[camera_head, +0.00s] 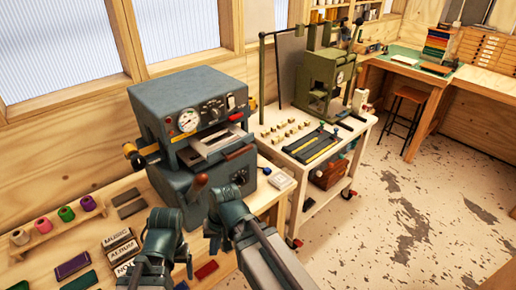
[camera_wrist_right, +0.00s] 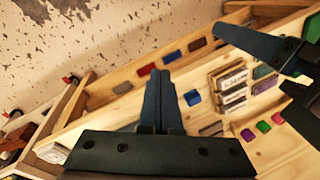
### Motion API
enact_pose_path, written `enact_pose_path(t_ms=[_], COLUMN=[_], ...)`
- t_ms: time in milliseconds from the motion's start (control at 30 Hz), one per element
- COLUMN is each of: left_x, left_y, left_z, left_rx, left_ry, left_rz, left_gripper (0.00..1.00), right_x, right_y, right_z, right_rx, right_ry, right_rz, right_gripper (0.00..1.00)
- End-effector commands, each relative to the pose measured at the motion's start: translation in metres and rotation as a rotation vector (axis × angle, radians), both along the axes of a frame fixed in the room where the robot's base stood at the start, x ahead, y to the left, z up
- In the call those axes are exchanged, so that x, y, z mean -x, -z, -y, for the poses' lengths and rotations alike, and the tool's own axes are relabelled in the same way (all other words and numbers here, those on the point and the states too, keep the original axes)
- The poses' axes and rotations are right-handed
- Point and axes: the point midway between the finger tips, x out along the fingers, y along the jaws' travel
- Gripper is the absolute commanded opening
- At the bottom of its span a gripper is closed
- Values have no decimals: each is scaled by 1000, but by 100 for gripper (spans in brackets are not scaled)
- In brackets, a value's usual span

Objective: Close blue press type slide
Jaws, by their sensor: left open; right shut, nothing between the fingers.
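The blue press (camera_head: 190,95) stands on the wooden bench at the left in the head view, with a round gauge and knobs on its front. Its type slide (camera_head: 212,145), a pale metal tray, sticks out of the front, with a brown wooden handle (camera_head: 240,152) at its near right edge. My left gripper (camera_head: 165,218) is open and empty in front of the press, over the bench. My right gripper (camera_head: 222,195) is just right of it, below the slide and apart from it; in the wrist view its fingers (camera_wrist_right: 160,95) are shut with nothing between them.
A lever with a brown knob (camera_head: 199,181) rises at the press's lower front. Thread spools (camera_head: 66,213) and type blocks reading "MUSIC" and "ALBUM" (camera_head: 122,248) lie at left. A green press (camera_head: 325,80) stands on a white cart (camera_head: 300,150). Open floor lies right.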

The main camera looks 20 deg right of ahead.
Motion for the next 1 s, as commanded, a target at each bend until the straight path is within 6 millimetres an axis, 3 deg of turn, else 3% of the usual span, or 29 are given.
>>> enact_pose_path(t_ms=[167, 267, 367, 533, 700, 800, 900, 1000], left_x=[0, 0, 0, 0, 0, 0, 0, 0], left_y=[19, 32, 47, 69, 84, 89, 91, 91], left_z=[0, 0, 0, 0, 0, 0, 0, 0], left_rx=[0, 0, 0, 0, 0, 0, 0, 0], left_ry=[0, 0, 0, -1, -1, -1, -1, -1], left_rz=[0, 0, 0, 0, 0, 0, 0, 0], left_gripper=[80, 80, 80, 80, 80, 80, 80, 80], right_x=[-31, -59, -91, -134, -147, -146, -144, -143], right_y=[3, -3, -18, -59, -95, -110, -119, -123], right_z=[11, 28, 59, 140, 228, 265, 287, 295], right_rx=[-224, -415, -661, -1127, -1550, -1726, -1832, -1877], right_ry=[331, 597, 910, 1380, 1670, 1753, 1791, 1803], right_rz=[-3, -18, -51, -150, -275, -340, -383, -403], right_gripper=[0, 0, 0, 0, 0, 0, 0, 0])
